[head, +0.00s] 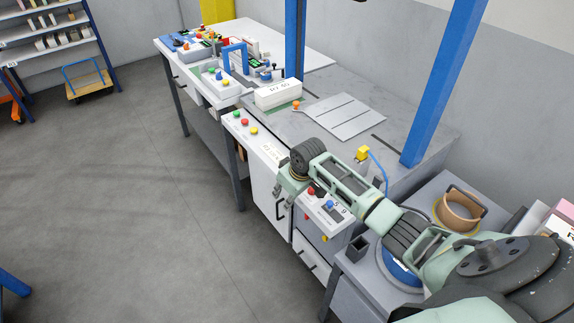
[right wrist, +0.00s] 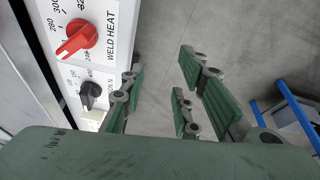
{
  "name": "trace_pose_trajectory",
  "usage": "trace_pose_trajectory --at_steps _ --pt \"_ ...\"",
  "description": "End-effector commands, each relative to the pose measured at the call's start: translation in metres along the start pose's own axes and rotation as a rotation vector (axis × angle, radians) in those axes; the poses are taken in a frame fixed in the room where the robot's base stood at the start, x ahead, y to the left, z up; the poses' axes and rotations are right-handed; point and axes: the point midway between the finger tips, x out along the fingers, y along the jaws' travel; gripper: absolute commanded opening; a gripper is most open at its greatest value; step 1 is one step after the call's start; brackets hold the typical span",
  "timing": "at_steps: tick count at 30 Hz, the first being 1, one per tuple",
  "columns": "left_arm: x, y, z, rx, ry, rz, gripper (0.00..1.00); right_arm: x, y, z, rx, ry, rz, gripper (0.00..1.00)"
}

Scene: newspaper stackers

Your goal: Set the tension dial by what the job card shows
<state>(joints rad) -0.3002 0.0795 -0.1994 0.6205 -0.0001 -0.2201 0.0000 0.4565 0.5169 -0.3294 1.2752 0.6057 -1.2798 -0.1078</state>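In the right wrist view, a black dial (right wrist: 92,95) sits on a white panel, its partly hidden label ending in "ION N", which fits tension. A red dial (right wrist: 78,40) marked WELD HEAT is beside it. I cannot read the black dial's setting. My right gripper (right wrist: 160,66) is open and empty, its green fingers apart, beside the panel and touching neither dial. In the head view, the right gripper (head: 285,194) hangs in front of the bench's control panel and hides part of it. I cannot make out a job card. My left gripper is not in view.
A grey bench (head: 395,140) with a blue frame (head: 440,90) runs along the wall. A white labelled block (head: 278,94) and a flat grey plate (head: 345,117) lie on it. A brown roll (head: 460,208) stands at right.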

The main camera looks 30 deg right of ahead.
Motion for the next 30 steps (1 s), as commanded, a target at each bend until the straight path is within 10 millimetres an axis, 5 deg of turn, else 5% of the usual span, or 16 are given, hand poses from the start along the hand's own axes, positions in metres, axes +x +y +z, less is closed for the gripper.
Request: trace_pose_trajectory --at_steps 3,9,14,30 --pt "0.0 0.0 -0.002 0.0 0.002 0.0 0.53 -0.02 0.044 -0.029 0.055 0.025 0.018 0.29" --pt "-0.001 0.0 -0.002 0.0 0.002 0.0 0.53 -0.048 0.095 -0.058 0.136 0.059 0.027 0.29" --pt "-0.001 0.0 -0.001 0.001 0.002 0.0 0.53 -0.047 0.102 -0.063 0.152 0.066 0.025 0.29" --pt "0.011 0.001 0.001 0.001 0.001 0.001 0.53 0.018 0.104 -0.066 0.152 0.065 0.026 0.29"
